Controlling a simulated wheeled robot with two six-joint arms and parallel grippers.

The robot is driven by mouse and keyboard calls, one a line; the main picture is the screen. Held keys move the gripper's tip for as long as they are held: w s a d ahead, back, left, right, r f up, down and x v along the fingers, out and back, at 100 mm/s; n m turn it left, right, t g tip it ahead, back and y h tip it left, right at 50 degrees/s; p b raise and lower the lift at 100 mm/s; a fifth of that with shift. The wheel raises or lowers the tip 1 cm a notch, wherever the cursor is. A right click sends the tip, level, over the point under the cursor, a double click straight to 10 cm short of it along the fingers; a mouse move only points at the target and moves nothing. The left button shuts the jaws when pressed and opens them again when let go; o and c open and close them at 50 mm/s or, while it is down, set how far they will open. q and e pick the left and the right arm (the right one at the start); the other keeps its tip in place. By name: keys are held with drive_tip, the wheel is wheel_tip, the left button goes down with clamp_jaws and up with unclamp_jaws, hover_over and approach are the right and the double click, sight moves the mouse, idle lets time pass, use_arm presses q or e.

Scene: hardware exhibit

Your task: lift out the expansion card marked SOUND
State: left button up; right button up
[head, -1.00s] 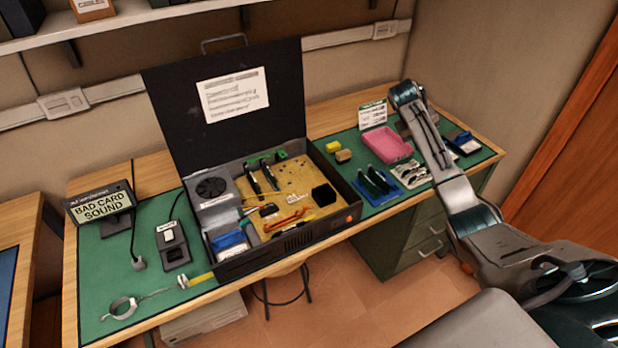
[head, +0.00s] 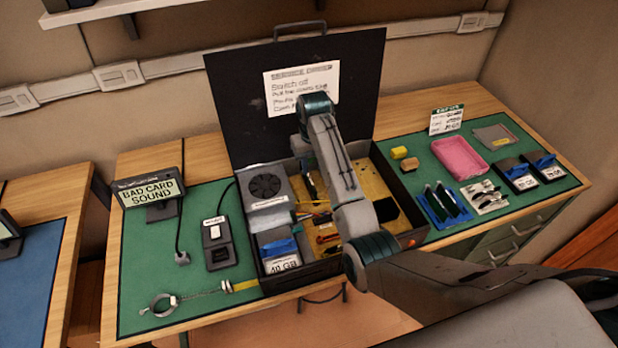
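A sign (head: 149,190) at the left reads BAD CARD SOUND. The open black computer case (head: 300,272) stands mid-bench with its lid up. Inside, a dark upright card (head: 310,186) on the tan board (head: 378,180) shows partly beside my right arm; I cannot read any marking on it, and other cards are hidden behind the arm. My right arm crosses over the case, its far end (head: 310,122) in front of the lid. The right gripper's fingers cannot be made out, so its opening is unclear. My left gripper is out of view.
A power supply with a fan (head: 266,190) and a drive bay (head: 281,262) fill the case's left side. Right of it are a blue card rack (head: 447,208), a pink tray (head: 459,157) and small boxes. A switch box (head: 219,243) and wrist strap (head: 162,304) lie left.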

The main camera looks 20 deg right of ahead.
sight(312, 182)
wheel_tip(312, 182, down, 3)
drive_tip(key=shift+r+p, duration=0.15)
drive_tip(key=shift+p, duration=0.15)
wheel_tip(312, 182, down, 4)
drive_tip(key=shift+a+f+p, duration=0.15)
drive_tip(key=shift+p, duration=0.9)
drive_tip(key=shift+f, duration=0.55)
clamp_jaws()
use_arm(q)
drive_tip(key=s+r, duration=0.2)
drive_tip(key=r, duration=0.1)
use_arm(e)
drive_tip(key=shift+r, duration=0.1)
